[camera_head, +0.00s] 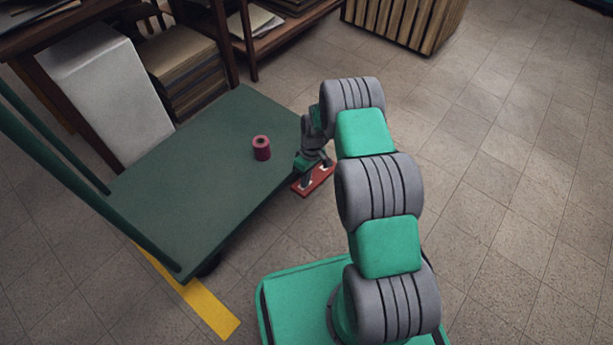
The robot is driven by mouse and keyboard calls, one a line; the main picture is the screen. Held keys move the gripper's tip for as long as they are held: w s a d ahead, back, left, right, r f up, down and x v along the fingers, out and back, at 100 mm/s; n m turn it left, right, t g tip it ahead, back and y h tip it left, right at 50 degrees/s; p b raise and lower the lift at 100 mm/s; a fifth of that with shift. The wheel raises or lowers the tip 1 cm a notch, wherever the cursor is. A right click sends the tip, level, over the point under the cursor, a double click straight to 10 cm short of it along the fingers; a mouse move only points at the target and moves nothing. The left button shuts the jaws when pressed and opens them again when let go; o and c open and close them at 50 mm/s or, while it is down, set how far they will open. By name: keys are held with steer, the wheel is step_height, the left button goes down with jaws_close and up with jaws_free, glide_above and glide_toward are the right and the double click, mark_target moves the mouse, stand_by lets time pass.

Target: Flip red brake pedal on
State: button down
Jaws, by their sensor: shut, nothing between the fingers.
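The red brake pedal (317,182) is a flat red plate with pale marks at the near right end of the green platform cart (190,185). It sits low beside the cart's edge. My gripper (306,179) points down right over the pedal and is shut, with nothing held. It covers part of the pedal. I cannot tell whether the fingertips touch the pedal or hover just above it, nor the pedal's exact tilt.
A dark pink roll (261,149) stands on the cart's deck. The cart's green handle (75,165) rises at the left. Shelves with a pale box (105,95) and stacked folders (180,65) stand behind. A yellow strip (190,295) marks the floor. The floor at right is clear.

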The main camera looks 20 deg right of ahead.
mark_target(301, 188)
steer(key=shift+s+a+f+h+p, duration=0.1)
steer(key=shift+s+a+h+p, duration=0.15)
steer(key=shift+a+h+p, duration=0.2)
steer(key=f, duration=0.1)
steer(key=f+t+h, duration=0.1)
steer(key=a+f+t+h, duration=0.1)
steer(key=shift+s+b, duration=0.3)
steer(key=shift+s, duration=0.1)
steer(key=shift+r, duration=0.15)
step_height(301, 188, up, 14)
steer(key=s+a+p, duration=0.1)
steer(key=a+p, duration=0.1)
steer(key=p, duration=0.5)
steer(key=shift+s, duration=0.3)
